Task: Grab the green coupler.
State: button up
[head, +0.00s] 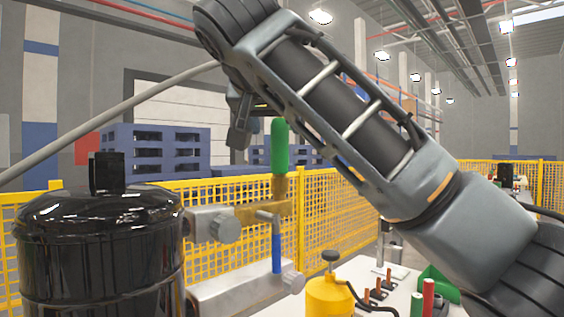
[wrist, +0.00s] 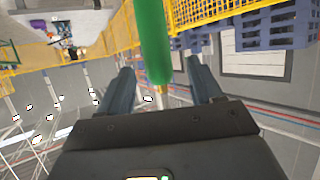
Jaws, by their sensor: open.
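The green coupler (head: 280,146) is an upright rounded cylinder on top of a brass fitting (head: 279,187) in the head view. My gripper (head: 250,118) is just left of the coupler, near its upper part, partly hidden behind my own arm. In the wrist view the coupler (wrist: 154,38) shows between the two fingers, with its rounded end reaching between them in the picture. My gripper (wrist: 160,67) is open, with a gap to each side of the coupler. I cannot tell how deep the coupler sits between the fingers.
A black tank (head: 98,250) stands left of the fitting. A blue-handled valve (head: 276,250) is below it. A yellow can (head: 329,297) and a white table (head: 365,272) are at lower right. Yellow mesh fencing (head: 335,200) and blue racks (head: 165,152) stand behind.

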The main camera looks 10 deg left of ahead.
aim_at(281, 140)
jog(key=x, duration=0.6)
jog(key=shift+w+d+f, duration=0.15)
jog(key=shift+w+f, duration=0.05)
jog(key=shift+f, duration=0.2)
jog(key=c, duration=1.2)
jog(key=shift+r, duration=0.1)
